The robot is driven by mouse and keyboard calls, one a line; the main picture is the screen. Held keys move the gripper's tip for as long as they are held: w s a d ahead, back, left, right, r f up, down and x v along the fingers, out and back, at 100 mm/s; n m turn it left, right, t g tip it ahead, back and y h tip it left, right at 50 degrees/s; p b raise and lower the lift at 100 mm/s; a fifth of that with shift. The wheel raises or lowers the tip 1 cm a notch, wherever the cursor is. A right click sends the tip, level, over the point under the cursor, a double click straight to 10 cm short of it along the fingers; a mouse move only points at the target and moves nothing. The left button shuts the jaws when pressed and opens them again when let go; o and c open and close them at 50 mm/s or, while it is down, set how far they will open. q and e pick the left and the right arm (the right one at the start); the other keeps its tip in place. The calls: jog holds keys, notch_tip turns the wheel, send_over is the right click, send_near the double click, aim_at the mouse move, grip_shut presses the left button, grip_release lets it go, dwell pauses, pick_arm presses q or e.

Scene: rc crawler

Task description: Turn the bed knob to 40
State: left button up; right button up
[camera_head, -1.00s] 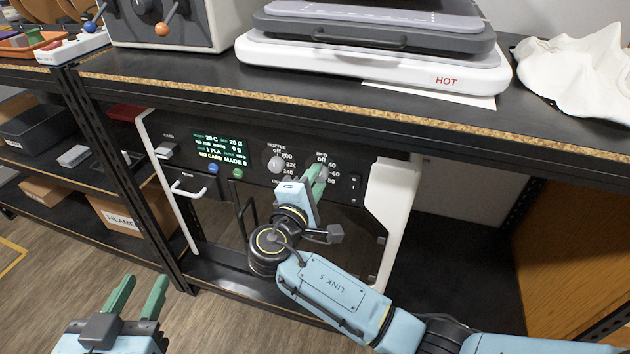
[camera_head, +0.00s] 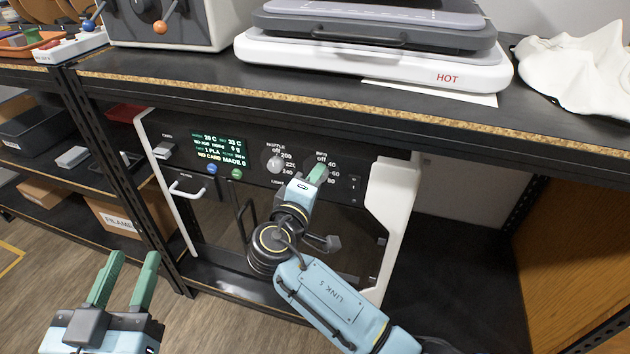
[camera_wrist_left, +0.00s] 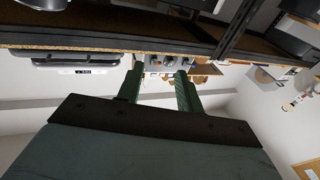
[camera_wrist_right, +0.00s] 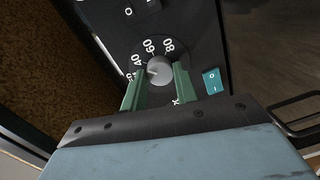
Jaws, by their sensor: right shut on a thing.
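The bed knob (camera_wrist_right: 160,70) is a round grey knob on the black control panel, with 40, 60 and 80 printed around it in the right wrist view. A pale mark on it appears to point left, towards the off and 40 side; its exact setting is hard to read. My right gripper (camera_wrist_right: 158,88) is shut on the knob, one green finger on each side. In the head view my right gripper (camera_head: 316,174) covers most of the knob. My left gripper (camera_head: 124,280) is open and empty at lower left, away from the printer.
The green display (camera_head: 219,149) appears to read 20 C and 33 C. The nozzle knob (camera_head: 276,164) sits left of the bed dial. A shelf edge (camera_head: 330,112) overhangs the panel. White handles (camera_head: 396,200) flank the printer front.

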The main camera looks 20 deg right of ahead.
jog(key=o, duration=1)
jog(key=shift+c, duration=0.2)
jog(key=shift+s+a, duration=0.1)
jog(key=shift+a, duration=0.05)
pick_arm(q)
jog(key=s+a+f+g+y+p, duration=0.1)
jog(key=s+a+f+g+p, duration=0.1)
jog(key=f+g, duration=0.3)
jog(key=s+a+f+g+y+p, duration=0.1)
jog(key=s+a+f+g+y, duration=0.1)
jog(key=f+g, duration=0.3)
notch_tip(320, 180, down, 3)
jog(key=shift+s+a+f+n+p, duration=0.15)
jog(key=shift+s+n+p, duration=0.2)
jog(key=shift+s, duration=0.5)
pick_arm(e)
jog(key=f+v, duration=0.1)
jog(key=v, duration=1.2)
jog(key=shift+r, duration=0.45)
jog(key=shift+s, duration=0.15)
